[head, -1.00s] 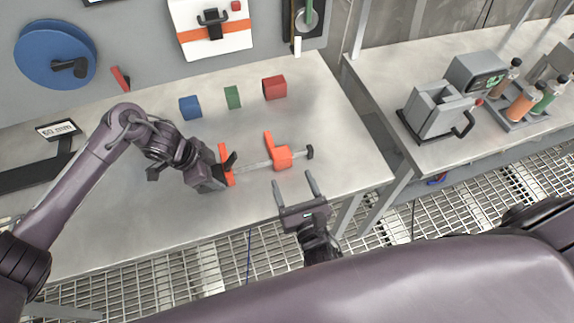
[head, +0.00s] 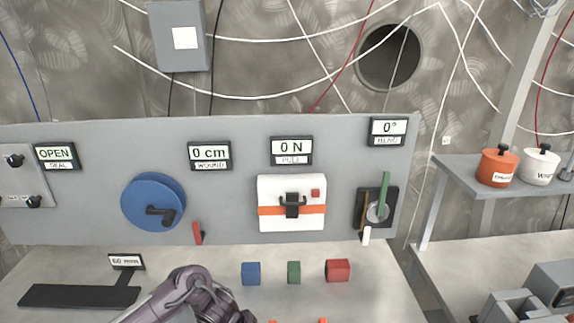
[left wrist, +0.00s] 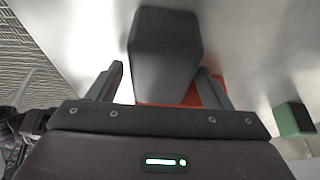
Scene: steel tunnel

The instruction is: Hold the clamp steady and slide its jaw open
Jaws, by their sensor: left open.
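In the head view only two small orange tips of the clamp (head: 323,320) show at the bottom edge; the rest is cut off. In the left wrist view its orange jaw (left wrist: 160,103) lies partly behind a dark grey block-shaped part (left wrist: 165,45). My left gripper (left wrist: 162,82) is open, with one finger on each side of that dark part. A gap shows on the left; contact on the right is unclear. In the head view my left arm comes up at the bottom, its gripper mostly cut off. My right gripper cannot be made out.
A blue block (head: 251,273), a green block (head: 294,272) and a red block (head: 338,270) stand behind the clamp. The panel (head: 240,145) carries a blue wheel (head: 140,200) and a white box (head: 290,187). A black stand (head: 80,296) sits left.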

